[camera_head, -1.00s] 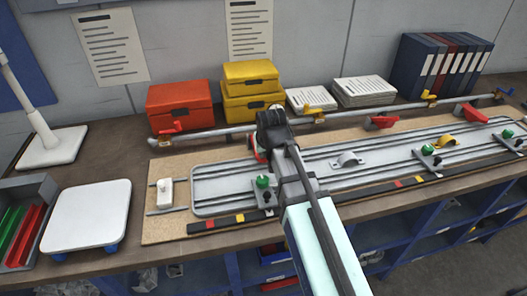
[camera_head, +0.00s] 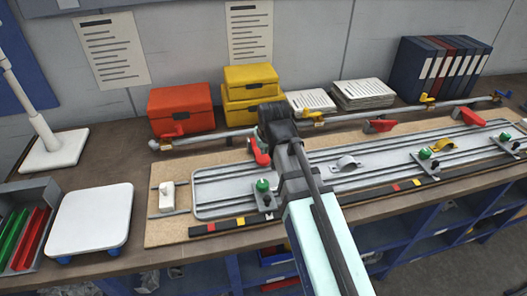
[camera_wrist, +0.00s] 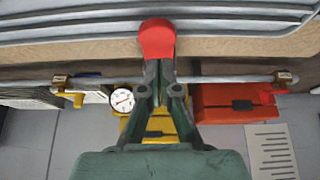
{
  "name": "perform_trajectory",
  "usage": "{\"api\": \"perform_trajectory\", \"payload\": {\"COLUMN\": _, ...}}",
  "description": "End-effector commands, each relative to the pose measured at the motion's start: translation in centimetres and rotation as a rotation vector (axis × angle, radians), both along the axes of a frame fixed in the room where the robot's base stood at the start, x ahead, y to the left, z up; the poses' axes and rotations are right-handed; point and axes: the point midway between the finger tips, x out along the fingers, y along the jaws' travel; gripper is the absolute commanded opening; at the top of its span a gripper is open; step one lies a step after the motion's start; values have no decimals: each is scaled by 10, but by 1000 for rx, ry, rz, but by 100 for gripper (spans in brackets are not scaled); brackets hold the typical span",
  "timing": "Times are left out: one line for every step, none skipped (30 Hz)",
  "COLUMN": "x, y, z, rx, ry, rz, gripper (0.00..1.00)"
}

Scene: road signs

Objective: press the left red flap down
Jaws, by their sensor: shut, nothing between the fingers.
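The left red flap (camera_head: 259,153) stands at the back edge of the grey railed plate (camera_head: 225,183), partly hidden by my gripper in the head view. In the wrist view the same flap (camera_wrist: 157,39) shows its rounded red end just beyond my fingertips. My gripper (camera_wrist: 159,68) is shut and empty. In the head view my gripper (camera_head: 270,132) is right by the flap, on its upper right side. The fingertips overlap the flap's lower edge in the wrist view; I cannot tell whether they touch it.
Other red flaps (camera_head: 380,126) stand farther right along the plate. A grey pipe with yellow valves (camera_head: 427,98) runs behind. A red box (camera_head: 181,108) and yellow boxes (camera_head: 250,88) stand at the back. Green-knobbed clamps (camera_head: 263,186) sit on the plate's front edge. A white block (camera_head: 168,195) is at left.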

Motion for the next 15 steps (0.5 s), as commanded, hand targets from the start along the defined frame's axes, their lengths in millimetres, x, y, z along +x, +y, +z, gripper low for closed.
{"api": "perform_trajectory", "payload": {"x": -8, "y": -1, "z": 5, "rx": 1, "ry": -5, "rz": 0, "gripper": 0}}
{"api": "perform_trajectory", "payload": {"x": -11, "y": -2, "z": 8, "rx": 1, "ry": -4, "rz": 0, "gripper": 0}}
{"api": "perform_trajectory", "payload": {"x": -16, "y": -2, "z": 13, "rx": 1, "ry": -5, "rz": 0, "gripper": 0}}
{"api": "perform_trajectory", "payload": {"x": -19, "y": -3, "z": 16, "rx": 1, "ry": -6, "rz": 0, "gripper": 0}}
{"api": "perform_trajectory", "payload": {"x": -22, "y": -3, "z": 20, "rx": 1, "ry": -5, "rz": 0, "gripper": 0}}
{"api": "perform_trajectory", "payload": {"x": -26, "y": -4, "z": 24, "rx": 1, "ry": -5, "rz": 0, "gripper": 0}}
{"api": "perform_trajectory", "payload": {"x": -29, "y": -4, "z": 27, "rx": 1, "ry": -6, "rz": 0, "gripper": 0}}
{"api": "perform_trajectory", "payload": {"x": -32, "y": -4, "z": 30, "rx": 1, "ry": -5, "rz": 0, "gripper": 0}}
{"api": "perform_trajectory", "payload": {"x": -36, "y": -5, "z": 33, "rx": 1, "ry": -5, "rz": 0, "gripper": 0}}
{"api": "perform_trajectory", "payload": {"x": -38, "y": -5, "z": 36, "rx": 1, "ry": -6, "rz": 0, "gripper": 0}}
{"api": "perform_trajectory", "payload": {"x": -40, "y": -6, "z": 39, "rx": 1, "ry": -5, "rz": 0, "gripper": 0}}
{"api": "perform_trajectory", "payload": {"x": -43, "y": -6, "z": 41, "rx": 1, "ry": -4, "rz": 0, "gripper": 0}}
{"api": "perform_trajectory", "payload": {"x": -44, "y": -6, "z": 43, "rx": 1, "ry": -4, "rz": 0, "gripper": 0}}
{"api": "perform_trajectory", "payload": {"x": -46, "y": -6, "z": 45, "rx": 1, "ry": -4, "rz": 0, "gripper": 0}}
{"api": "perform_trajectory", "payload": {"x": -48, "y": -7, "z": 47, "rx": 1, "ry": -5, "rz": 0, "gripper": 0}}
